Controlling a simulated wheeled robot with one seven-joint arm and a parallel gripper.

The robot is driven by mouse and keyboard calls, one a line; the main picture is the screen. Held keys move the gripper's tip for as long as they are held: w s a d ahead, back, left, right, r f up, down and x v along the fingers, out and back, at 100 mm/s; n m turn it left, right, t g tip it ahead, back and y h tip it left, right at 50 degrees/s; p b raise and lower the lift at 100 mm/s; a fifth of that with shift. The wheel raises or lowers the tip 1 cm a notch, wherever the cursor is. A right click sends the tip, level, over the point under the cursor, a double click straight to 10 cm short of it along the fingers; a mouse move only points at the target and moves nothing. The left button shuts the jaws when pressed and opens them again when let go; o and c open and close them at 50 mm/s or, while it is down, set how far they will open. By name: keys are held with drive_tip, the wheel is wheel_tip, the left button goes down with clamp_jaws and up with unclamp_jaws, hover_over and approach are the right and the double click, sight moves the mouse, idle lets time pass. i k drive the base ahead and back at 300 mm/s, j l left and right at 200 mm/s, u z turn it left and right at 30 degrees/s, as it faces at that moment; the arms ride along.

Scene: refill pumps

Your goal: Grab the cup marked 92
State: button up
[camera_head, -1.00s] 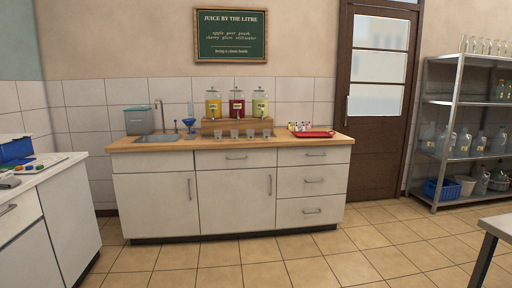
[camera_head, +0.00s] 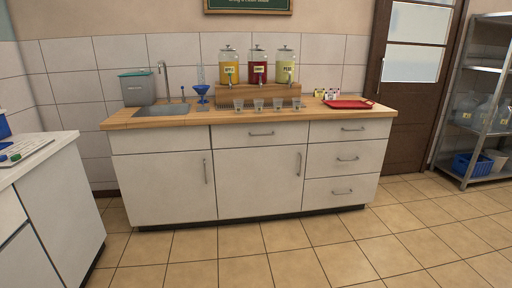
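Several small clear cups stand in a row on the wooden counter (camera_head: 205,115), in front of the juice dispensers. The leftmost cup (camera_head: 238,105), a second cup (camera_head: 258,105), a third cup (camera_head: 278,104) and the rightmost cup (camera_head: 296,103) are all upright. Any number marks on them are too small to read, so I cannot tell which one is marked 92. My gripper is not in view.
Dispensers with orange (camera_head: 229,68), red (camera_head: 258,69) and yellow-green (camera_head: 285,68) juice stand on a wooden riser (camera_head: 232,94). A blue funnel (camera_head: 202,92) and sink (camera_head: 172,109) are left; a red tray (camera_head: 348,104) is right. Open tiled floor (camera_head: 240,270) lies before the cabinets.

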sight(258, 103)
drive_tip(key=i+u, duration=0.2)
drive_tip(key=i, duration=1.65)
drive_tip(key=i+j+z, duration=0.2)
drive_tip(key=i, duration=0.3)
drive_tip(key=i+z, duration=0.2)
drive_tip(key=i, duration=0.3)
drive_tip(key=i+j+z, duration=0.2)
drive_tip(key=i, duration=0.3)
drive_tip(key=i+j+z, duration=0.2)
drive_tip(key=i+j, duration=0.2)
drive_tip(key=i, duration=0.05)
